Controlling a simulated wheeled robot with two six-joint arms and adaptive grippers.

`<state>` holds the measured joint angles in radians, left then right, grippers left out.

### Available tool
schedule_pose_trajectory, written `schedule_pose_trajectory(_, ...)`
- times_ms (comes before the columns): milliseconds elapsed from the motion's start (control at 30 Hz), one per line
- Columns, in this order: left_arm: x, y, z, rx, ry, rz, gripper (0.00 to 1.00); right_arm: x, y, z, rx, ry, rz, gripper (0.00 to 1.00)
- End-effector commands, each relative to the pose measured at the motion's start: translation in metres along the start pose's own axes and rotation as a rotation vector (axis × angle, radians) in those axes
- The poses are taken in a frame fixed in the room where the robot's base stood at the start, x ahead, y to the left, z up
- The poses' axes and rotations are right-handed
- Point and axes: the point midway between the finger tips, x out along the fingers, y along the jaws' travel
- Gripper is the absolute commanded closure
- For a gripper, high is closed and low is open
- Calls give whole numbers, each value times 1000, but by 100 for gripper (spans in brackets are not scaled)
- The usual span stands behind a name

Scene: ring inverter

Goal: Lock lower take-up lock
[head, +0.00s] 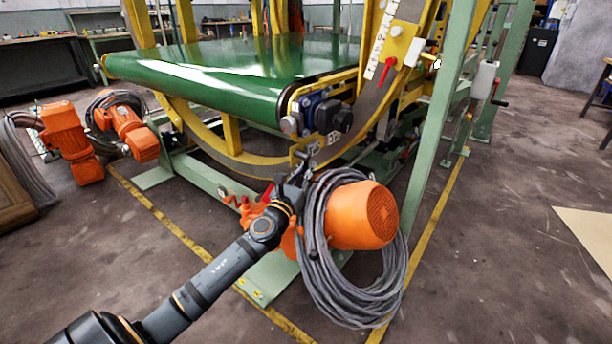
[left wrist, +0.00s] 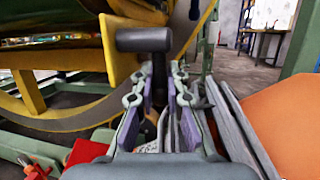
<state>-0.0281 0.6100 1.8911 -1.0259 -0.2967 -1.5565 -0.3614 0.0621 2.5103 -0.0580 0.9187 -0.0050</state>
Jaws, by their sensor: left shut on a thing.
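A dark T-shaped handle (left wrist: 143,40), which I take to be the lower take-up lock's handle, stands in front of my left gripper (left wrist: 161,80). Its stem drops between the two purple-padded fingers, and the gripper is shut on it. A red part (left wrist: 88,152) shows at the lower left of the wrist view. My right gripper is not in view.
An orange motor (head: 365,215) with a coil of grey cable (head: 345,285) stands close right of my gripper. The green belt (head: 220,75) and yellow ring frame (head: 240,165) rise above. A green post (head: 440,130) stands right. The floor (head: 510,260) farther right is mostly clear.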

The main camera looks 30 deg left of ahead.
Motion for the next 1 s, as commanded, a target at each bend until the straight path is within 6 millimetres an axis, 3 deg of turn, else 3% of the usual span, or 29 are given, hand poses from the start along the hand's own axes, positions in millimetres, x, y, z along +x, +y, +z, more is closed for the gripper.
schedule_pose_trajectory(133,0,0,-1,0,2,0,100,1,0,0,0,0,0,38)
schedule_pose_trajectory(167,0,0,-1,0,2,0,85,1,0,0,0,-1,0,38)
schedule_pose_trajectory(233,0,0,0,0,2,0,77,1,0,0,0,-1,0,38)
schedule_pose_trajectory(567,-4,0,-1,3,3,0,77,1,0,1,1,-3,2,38)
schedule_pose_trajectory(667,-16,0,-2,6,6,-2,77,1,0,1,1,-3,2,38)
schedule_pose_trajectory(1000,-91,-1,-2,7,8,-6,77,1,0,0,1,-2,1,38)
